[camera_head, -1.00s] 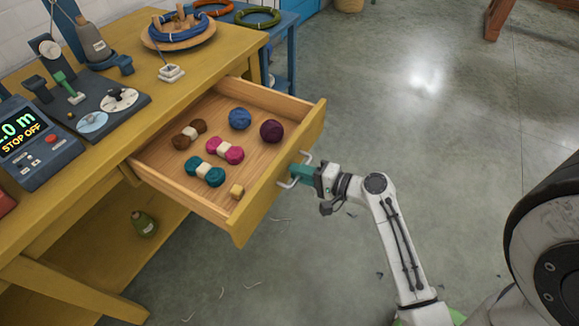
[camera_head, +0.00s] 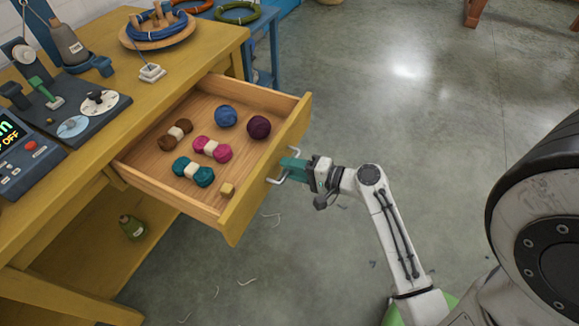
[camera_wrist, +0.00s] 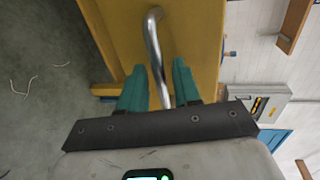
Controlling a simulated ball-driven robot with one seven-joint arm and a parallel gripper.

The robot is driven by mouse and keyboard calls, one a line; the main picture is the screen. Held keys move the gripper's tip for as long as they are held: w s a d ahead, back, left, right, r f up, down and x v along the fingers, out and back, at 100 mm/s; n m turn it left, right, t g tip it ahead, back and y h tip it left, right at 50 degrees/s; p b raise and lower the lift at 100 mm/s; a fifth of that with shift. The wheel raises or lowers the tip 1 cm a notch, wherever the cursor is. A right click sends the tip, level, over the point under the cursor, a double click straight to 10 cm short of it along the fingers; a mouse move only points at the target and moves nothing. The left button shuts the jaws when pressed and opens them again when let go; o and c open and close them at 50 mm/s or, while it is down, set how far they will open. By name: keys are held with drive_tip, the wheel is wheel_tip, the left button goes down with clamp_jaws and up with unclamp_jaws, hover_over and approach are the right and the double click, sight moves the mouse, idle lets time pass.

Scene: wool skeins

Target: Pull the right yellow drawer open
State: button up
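The yellow drawer (camera_head: 268,178) of the yellow desk stands pulled out well. In the wrist view the metal bar (camera_wrist: 153,45) runs between the two fingers (camera_wrist: 159,85), with narrow gaps on both sides. The fingers look open around the bar, not clamped on it.
A green bottle (camera_head: 132,228) stands on the low shelf. The floor (camera_head: 430,130) right of the drawer is clear apart from thin scraps.

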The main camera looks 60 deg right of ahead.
drive_tip(key=v, duration=1)
idle(0.3)
drive_tip(key=a+f+n+g+y, duration=0.1)
drive_tip(key=a+f+n+g, duration=0.3)
drive_tip(key=a+n+g, duration=0.35)
drive_tip(key=a+f+n+g+y, duration=0.1)
drive_tip(key=a+f+n+g, duration=0.3)
drive_tip(key=a+n+g, duration=0.35)
wheel_tip(320, 180, up, 15)
drive_tip(key=s+a+n+h+p, duration=0.1)
drive_tip(key=n+h+p, duration=0.1)
drive_tip(key=p, duration=1.2)
drive_tip(key=shift+s+a+n, duration=0.3)
drive_tip(key=shift+a, duration=0.1)
